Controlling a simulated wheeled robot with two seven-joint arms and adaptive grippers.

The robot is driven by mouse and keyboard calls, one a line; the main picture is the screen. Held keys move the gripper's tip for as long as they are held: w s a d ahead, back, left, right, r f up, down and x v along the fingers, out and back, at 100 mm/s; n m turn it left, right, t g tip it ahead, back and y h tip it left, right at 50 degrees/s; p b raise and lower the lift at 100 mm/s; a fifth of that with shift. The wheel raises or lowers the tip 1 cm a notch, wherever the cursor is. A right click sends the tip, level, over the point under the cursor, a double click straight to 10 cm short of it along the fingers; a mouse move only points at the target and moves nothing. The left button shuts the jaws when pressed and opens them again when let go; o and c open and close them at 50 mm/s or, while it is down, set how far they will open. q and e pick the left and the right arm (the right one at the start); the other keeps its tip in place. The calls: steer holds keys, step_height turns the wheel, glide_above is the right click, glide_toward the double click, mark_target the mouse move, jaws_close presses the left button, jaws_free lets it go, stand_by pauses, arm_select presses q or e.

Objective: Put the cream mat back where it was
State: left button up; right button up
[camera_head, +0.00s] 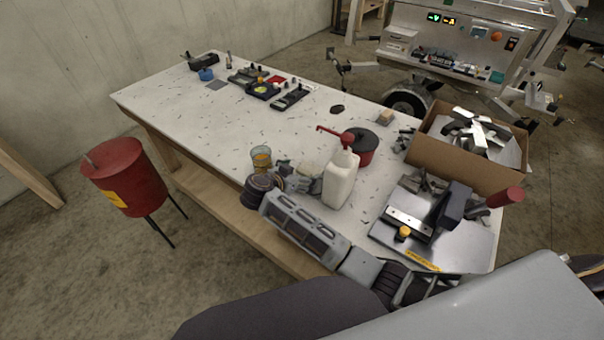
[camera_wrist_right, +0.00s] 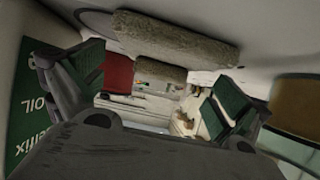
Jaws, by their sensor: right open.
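My right gripper (camera_head: 300,177) is over the near edge of the white table, beside a white pump jug. In the right wrist view its two dark fingers (camera_wrist_right: 155,100) stand wide apart, with nothing clasped between them. A small beige piece (camera_head: 309,171) lies by the fingers in the head view; it may be the cream mat, but I cannot be sure. In the right wrist view a fuzzy tan slab (camera_wrist_right: 175,37) crosses the top, with a smaller fuzzy piece (camera_wrist_right: 159,74) beyond the fingers. My left gripper is not in view.
The white jug (camera_head: 340,181) with its red pump and a dark-lidded red pot (camera_head: 364,152) stand close by. A glass with yellow contents (camera_head: 261,160) is left of the gripper. A cardboard box (camera_head: 455,161) and a metal plate (camera_head: 450,243) fill the table's right; its middle left is clear.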

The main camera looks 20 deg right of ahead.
steer(key=v, duration=1)
steer(key=shift+s+a+r, duration=0.25)
steer(key=shift+s+a, duration=0.05)
steer(key=shift+a, duration=0.05)
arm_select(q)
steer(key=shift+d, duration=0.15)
